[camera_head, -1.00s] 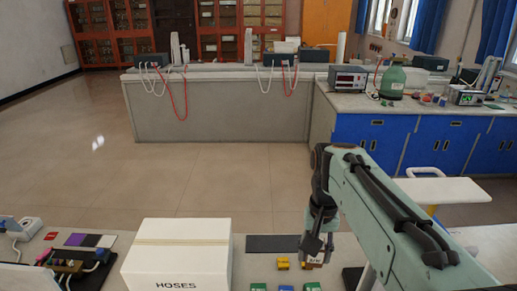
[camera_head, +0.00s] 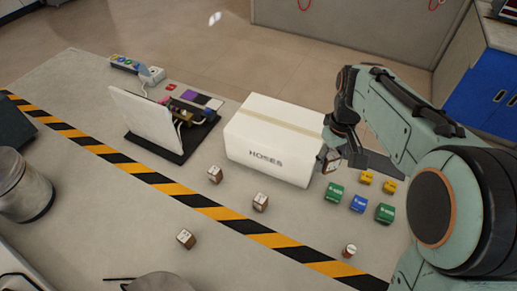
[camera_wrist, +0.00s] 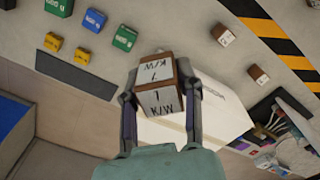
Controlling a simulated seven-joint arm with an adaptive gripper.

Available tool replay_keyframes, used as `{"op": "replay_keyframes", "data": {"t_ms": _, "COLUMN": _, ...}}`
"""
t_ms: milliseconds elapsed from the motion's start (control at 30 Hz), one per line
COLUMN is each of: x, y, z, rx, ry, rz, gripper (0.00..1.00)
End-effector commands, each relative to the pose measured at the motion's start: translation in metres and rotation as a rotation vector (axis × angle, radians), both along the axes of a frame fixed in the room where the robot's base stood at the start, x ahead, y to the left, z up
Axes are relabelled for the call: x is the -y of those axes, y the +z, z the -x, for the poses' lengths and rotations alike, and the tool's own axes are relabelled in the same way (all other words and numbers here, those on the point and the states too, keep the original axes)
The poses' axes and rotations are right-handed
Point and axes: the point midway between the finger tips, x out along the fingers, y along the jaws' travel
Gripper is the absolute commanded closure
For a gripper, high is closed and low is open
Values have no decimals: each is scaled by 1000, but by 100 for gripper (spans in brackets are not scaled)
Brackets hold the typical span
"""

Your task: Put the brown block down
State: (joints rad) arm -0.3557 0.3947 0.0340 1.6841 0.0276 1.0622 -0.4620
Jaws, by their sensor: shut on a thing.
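My gripper (camera_head: 334,158) is shut on a brown block (camera_head: 331,164) with white labelled faces. In the wrist view the block (camera_wrist: 160,88) sits between the two fingers and reads "1 K/W". In the head view the block is partly covered by the fingers and appears beside the right end of the white HOSES box (camera_head: 268,140). Whether it touches anything below is not clear. Other brown blocks stand on the table: one near the box front (camera_head: 215,174), one in front of it (camera_head: 260,202), one across the striped line (camera_head: 186,239).
Green (camera_head: 334,192), blue (camera_head: 358,204) and yellow (camera_head: 366,178) blocks stand right of the box. A dark mat (camera_wrist: 75,75) lies near them. A white panel (camera_head: 145,125) with equipment stands left. A black-yellow stripe (camera_head: 150,178) crosses the table.

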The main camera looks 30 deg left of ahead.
Motion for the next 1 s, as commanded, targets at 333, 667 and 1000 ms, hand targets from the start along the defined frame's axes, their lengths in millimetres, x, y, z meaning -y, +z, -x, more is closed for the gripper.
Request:
{"op": "replay_keyframes", "data": {"t_ms": 333, "x": -149, "y": -69, "z": 117, "rx": -3, "ry": 544, "rz": 2, "gripper": 100}}
{"op": "replay_keyframes", "data": {"t_ms": 667, "x": -192, "y": -89, "z": 180, "rx": 1, "ry": 743, "rz": 0, "gripper": 100}}
{"op": "replay_keyframes", "data": {"t_ms": 1000, "x": -263, "y": -126, "z": 144, "rx": 1, "ry": 746, "rz": 0, "gripper": 100}}
